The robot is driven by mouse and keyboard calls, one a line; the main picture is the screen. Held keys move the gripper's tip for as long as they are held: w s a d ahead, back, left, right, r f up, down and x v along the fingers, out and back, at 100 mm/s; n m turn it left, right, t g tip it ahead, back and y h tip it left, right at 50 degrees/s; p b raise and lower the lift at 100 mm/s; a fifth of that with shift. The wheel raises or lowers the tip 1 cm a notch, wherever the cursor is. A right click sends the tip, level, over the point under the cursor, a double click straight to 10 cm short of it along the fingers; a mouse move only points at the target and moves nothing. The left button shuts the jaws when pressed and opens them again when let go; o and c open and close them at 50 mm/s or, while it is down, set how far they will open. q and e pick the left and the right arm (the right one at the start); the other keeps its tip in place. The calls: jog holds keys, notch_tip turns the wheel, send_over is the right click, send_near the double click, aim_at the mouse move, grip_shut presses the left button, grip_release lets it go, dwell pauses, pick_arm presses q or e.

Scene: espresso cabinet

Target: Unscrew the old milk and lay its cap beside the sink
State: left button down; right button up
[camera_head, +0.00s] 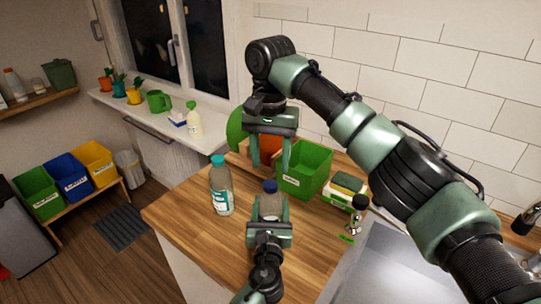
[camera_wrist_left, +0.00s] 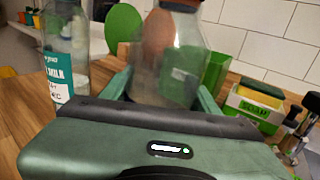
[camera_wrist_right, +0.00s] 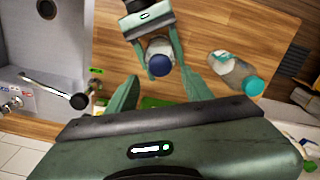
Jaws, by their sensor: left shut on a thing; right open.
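A clear bottle with a dark blue cap (camera_head: 270,187) stands on the wooden counter; its body shows in the left wrist view (camera_wrist_left: 165,65). My left gripper (camera_head: 269,210) is shut around this bottle's body. The cap (camera_wrist_right: 159,65) is on its top. My right gripper (camera_head: 284,158) is open and empty, pointing down above and behind the bottle, apart from the cap. A second bottle with a teal cap (camera_head: 221,190) stands to the left; its label reads MILK in the left wrist view (camera_wrist_left: 62,65). The held bottle's label is not readable. The sink (camera_head: 390,262) is at the right.
A green bin (camera_head: 306,170) and a soap and sponge holder (camera_head: 346,190) stand behind the bottles. The counter between held bottle and sink is mostly clear.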

aim_at(271, 183)
notch_tip(271, 183, down, 7)
jog(key=shift+f, duration=0.1)
dwell(0.3)
grip_shut()
jog(key=n, duration=0.3)
jog(key=shift+n, duration=0.3)
jog(key=n, duration=0.4)
jog(key=shift+n, duration=0.3)
jog(key=n, duration=0.4)
jog(key=shift+n, duration=0.3)
jog(key=n, duration=0.5)
jog(key=shift+n, duration=0.3)
